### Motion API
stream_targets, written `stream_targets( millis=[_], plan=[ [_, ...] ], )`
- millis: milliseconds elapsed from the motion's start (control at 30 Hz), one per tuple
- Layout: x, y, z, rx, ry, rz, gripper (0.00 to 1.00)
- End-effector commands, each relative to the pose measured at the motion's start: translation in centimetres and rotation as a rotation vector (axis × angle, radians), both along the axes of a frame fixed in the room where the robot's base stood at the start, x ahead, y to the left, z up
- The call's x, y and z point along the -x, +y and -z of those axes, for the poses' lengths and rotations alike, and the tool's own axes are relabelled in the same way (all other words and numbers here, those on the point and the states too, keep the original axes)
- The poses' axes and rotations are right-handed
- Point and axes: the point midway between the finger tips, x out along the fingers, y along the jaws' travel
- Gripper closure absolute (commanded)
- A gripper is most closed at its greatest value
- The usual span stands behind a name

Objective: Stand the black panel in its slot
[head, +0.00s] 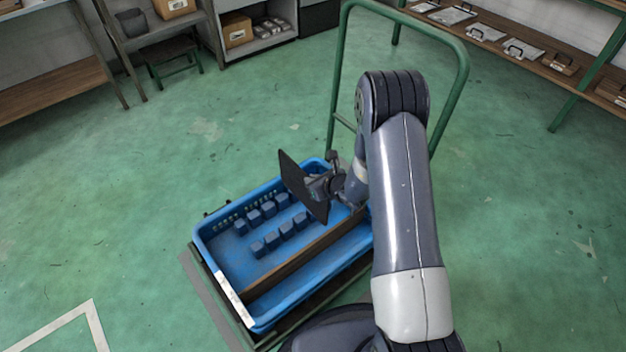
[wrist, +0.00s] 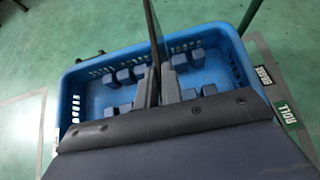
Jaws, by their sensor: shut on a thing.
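The black panel (head: 303,187) is held tilted above the blue tray (head: 262,325), over its far right part. My gripper (head: 325,186) is shut on the panel near its right side. In the wrist view the panel (wrist: 153,50) shows nearly edge-on between the fingers of my gripper (wrist: 155,85). The tray (wrist: 75,82) lies below it there. Two rows of blue blocks (head: 268,209) stand on the tray floor, with gaps between neighbouring blocks. The panel and gripper hide the far right end of the rows. The panel's lower edge appears clear of the blocks.
A brown divider (head: 290,264) runs lengthwise through the tray; the strip on its near side is empty. The tray sits on a cart with a green handle (head: 463,75). Shelves with boxes stand at the back. Open green floor (head: 120,200) lies left.

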Motion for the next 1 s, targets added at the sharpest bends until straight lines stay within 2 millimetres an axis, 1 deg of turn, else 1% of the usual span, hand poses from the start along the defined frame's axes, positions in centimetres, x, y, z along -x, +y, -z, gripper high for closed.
stream_targets(
  millis=[33, 1000],
  plan=[
    [0.0, 0.0, 0.4, -0.001, -0.001, 0.000, 1.00],
    [0.0, 0.0, 3.8, -0.001, -0.001, 0.000, 1.00]
  ],
)
